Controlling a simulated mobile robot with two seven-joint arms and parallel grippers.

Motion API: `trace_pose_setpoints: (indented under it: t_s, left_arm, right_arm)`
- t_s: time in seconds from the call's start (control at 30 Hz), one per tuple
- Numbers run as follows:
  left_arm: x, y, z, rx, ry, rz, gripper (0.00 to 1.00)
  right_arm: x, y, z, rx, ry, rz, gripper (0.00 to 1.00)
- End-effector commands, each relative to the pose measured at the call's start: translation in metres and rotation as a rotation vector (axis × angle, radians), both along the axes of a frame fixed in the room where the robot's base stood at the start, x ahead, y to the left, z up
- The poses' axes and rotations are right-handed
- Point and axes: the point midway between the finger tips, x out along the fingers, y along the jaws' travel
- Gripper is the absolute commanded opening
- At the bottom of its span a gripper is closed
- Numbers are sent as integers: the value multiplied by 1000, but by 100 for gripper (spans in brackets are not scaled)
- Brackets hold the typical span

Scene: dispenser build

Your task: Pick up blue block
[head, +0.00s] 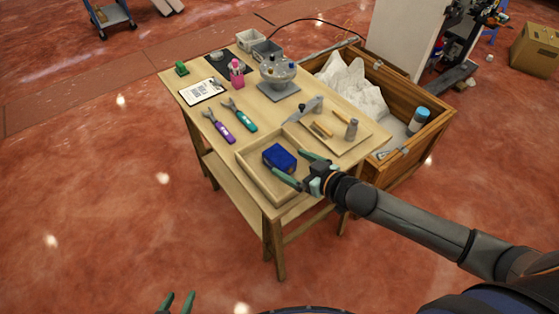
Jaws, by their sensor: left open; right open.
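The blue block (280,157) lies in a shallow wooden tray (253,183) at the near end of the wooden table. My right gripper (292,168) reaches in from the right. It is open, with one green finger at the block's near side and the other beyond its right side. I cannot tell whether the fingers touch the block. My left gripper (178,302) shows only its fingertips at the bottom edge, open and empty, over the floor.
Purple pliers (218,128) and teal pliers (240,116) lie left of the tray. A board (348,143) with small tools and a grey cylinder (351,129) is behind it. A wooden crate (424,137) stands right of the table.

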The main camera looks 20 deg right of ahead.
Motion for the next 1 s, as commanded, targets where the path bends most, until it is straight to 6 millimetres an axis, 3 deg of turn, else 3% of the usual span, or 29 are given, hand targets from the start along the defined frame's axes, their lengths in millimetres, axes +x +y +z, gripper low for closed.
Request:
trace_pose_setpoints:
  t_s: [0.33, 0.67, 1.0]
  left_arm:
    - [0, 0, -6, 0, 0, 0, 50]
    - [0, 0, -6, 1, 0, -1, 50]
    - [0, 0, -6, 1, 0, -1, 50]
  right_arm:
    - [34, 12, -24, 1, -3, 0, 100]
    - [40, 15, -26, 0, -1, 0, 100]
    - [39, 15, -26, 0, -1, 0, 64]
